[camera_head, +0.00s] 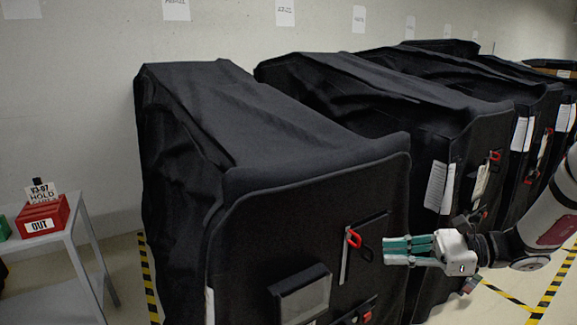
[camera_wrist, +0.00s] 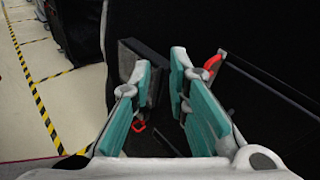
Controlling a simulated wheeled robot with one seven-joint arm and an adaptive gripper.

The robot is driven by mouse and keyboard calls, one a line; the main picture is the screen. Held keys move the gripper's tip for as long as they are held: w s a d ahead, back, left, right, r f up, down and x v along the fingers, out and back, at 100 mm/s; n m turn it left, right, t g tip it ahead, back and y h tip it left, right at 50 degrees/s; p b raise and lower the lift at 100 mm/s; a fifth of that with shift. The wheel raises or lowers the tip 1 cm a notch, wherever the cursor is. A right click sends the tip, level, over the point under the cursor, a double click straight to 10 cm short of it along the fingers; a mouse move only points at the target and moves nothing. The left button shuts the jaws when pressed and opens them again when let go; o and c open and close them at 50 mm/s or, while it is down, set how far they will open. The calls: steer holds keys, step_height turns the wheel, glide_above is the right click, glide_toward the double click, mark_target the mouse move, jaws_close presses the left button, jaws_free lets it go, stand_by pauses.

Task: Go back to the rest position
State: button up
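My gripper (camera_head: 386,251) reaches in from the right in the head view, in front of the nearest black covered cart (camera_head: 270,215). Its teal-padded fingers point left, close to a red hook (camera_head: 354,238) with a black loop on the cart's front. In the wrist view the fingers of my gripper (camera_wrist: 163,68) stand apart, with nothing seen held between them. The red hook (camera_wrist: 213,64) shows just right of the right finger. A smaller red piece (camera_wrist: 139,126) shows lower down between the fingers, against the dark cover.
More covered carts (camera_head: 370,95) stand in a row to the right. A grey table (camera_head: 85,240) at left bears a red box (camera_head: 43,216) marked OUT, with a HOLD tag (camera_head: 42,192). Yellow-black floor tape (camera_wrist: 42,118) borders open floor left of my gripper in the wrist view.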

steer(key=s+a+r+n+g+h, duration=0.3)
steer(key=s+a+r+n+g, duration=0.15)
steer(key=s+a, duration=0.2)
steer(key=s+d+r+n+t+h, duration=0.1)
steer(key=s+r+n+t+h, duration=0.1)
steer(key=s+n+h, duration=0.4)
steer(key=s+r+n+t+h, duration=0.2)
steer(key=s+n+h, duration=0.4)
steer(key=s+n, duration=0.3)
steer(key=s+r, duration=0.1)
steer(key=s, duration=0.2)
steer(key=shift+s+d+p, duration=0.3)
steer(key=shift+d+p, duration=0.1)
stand_by(0.3)
step_height(320, 180, down, 26)
steer(key=g+b, duration=0.3)
steer(key=b, duration=2)
steer(key=shift+a+r+b, duration=0.15)
steer(key=shift+r+b, duration=0.1)
steer(key=shift+b, duration=0.05)
